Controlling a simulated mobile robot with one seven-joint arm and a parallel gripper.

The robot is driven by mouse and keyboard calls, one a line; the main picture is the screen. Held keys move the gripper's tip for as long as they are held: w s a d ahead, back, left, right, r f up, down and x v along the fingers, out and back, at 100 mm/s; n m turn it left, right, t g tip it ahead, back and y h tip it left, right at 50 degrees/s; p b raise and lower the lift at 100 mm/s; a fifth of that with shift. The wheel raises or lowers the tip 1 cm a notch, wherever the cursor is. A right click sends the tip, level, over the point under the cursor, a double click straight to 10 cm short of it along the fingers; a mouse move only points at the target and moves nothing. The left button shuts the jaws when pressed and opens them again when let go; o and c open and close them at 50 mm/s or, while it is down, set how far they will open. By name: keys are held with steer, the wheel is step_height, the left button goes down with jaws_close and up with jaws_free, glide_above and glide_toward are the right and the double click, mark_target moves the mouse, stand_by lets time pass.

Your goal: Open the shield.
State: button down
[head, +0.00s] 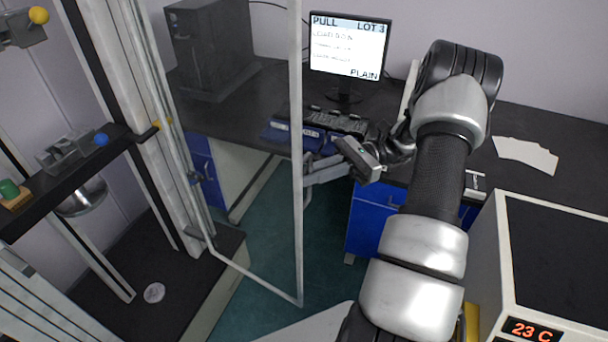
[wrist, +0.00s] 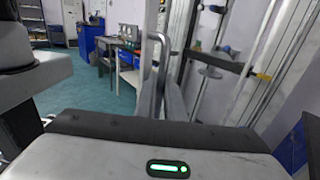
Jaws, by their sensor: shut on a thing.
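The shield (head: 297,230) is a clear panel in a pale metal frame. It stands swung out from the testing machine's upright, with a wide gap between its free edge and the machine. My gripper (head: 308,174) is at the free edge of the shield, about halfway up, coming from the right. It is shut on the shield's handle, a grey bar (wrist: 160,48) that rises between the fingers in the wrist view. The fingers hide the lower part of the handle.
Left is the testing machine with a black shelf (head: 75,165) holding a green piece (head: 9,189) on a block. A desk behind carries a monitor (head: 348,52), keyboard and blue trays. A box reading 23 C (head: 531,330) stands at right. Teal floor lies below the shield.

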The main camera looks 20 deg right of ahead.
steer(key=shift+a, duration=0.1)
steer(key=c, duration=1.8)
jaws_free()
steer(key=shift+w, duration=0.1)
steer(key=shift+c, duration=0.2)
steer(key=d, duration=1.2)
steer(key=shift+w, duration=0.25)
